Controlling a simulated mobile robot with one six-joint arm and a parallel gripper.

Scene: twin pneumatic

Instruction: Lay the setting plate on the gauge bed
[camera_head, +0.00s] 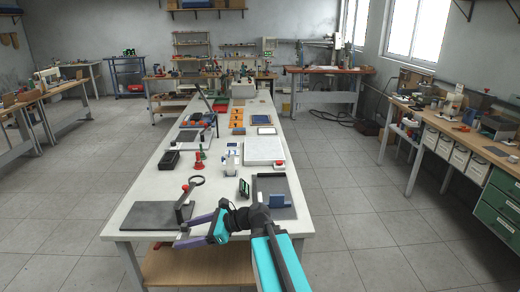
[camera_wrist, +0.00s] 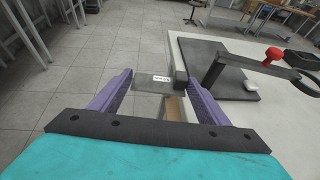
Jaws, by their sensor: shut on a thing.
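My gripper (camera_head: 181,234) is at the near left edge of the white bench. In the wrist view its two purple fingers (camera_wrist: 158,80) close on a thin grey plate with a white label (camera_wrist: 162,79), which I take for the setting plate. The plate is over the floor side of the bench edge. A dark flat slab (camera_head: 140,217) lies on the bench's near left corner, with a post, red knob and ring arm; it also shows in the wrist view (camera_wrist: 228,84). It may be the gauge bed, but I cannot tell for sure. The held plate is apart from it.
The ring arm (camera_wrist: 240,62) overhangs the slab. A grey tray with a blue block (camera_head: 277,200) lies right of my gripper. A white slab (camera_head: 264,150), a red stand (camera_head: 199,160) and a black bin (camera_head: 170,160) stand farther back. A brown lower shelf (camera_head: 190,265) is below.

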